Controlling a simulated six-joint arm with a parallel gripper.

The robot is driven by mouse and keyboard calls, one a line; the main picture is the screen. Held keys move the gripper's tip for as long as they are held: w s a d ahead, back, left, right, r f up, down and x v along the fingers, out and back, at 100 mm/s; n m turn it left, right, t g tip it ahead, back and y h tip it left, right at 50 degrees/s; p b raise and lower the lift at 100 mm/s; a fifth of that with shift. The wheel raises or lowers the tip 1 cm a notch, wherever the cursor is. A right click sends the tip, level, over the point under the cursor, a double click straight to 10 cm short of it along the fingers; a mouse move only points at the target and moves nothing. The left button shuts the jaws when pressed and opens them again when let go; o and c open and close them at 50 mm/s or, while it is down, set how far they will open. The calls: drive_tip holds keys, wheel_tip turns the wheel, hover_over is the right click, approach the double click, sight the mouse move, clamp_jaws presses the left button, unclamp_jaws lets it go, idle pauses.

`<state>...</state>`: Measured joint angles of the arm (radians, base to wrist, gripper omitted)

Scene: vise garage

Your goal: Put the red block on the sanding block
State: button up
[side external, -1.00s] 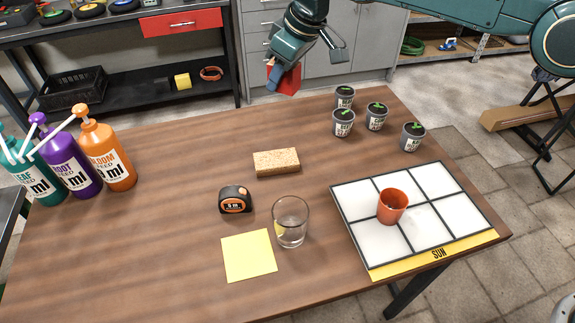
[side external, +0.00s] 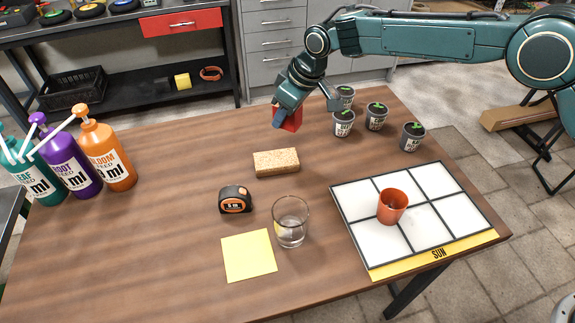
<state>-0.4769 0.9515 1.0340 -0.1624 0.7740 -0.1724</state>
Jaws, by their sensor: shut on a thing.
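My gripper (side external: 281,119) is shut on the red block (side external: 292,121) and holds it in the air over the back part of the table. The gripper's fingers cover part of the block. The sanding block (side external: 276,162) is a tan, speckled rectangular block lying flat on the wooden table, with nothing on top of it. The red block is above and slightly right of it in the picture, apart from it.
Several grey seedling pots (side external: 376,116) stand right of my gripper. A tape measure (side external: 235,199), a clear glass (side external: 291,222) and a yellow note (side external: 249,256) are in front. A white grid board (side external: 445,212) holds an orange cup (side external: 392,206). Bottles (side external: 108,155) stand left.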

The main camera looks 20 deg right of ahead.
sight(299, 122)
drive_tip(key=shift+f, duration=4.9)
drive_tip(key=shift+f, duration=0.1)
drive_tip(key=o, duration=1)
drive_tip(key=shift+v, duration=6.15)
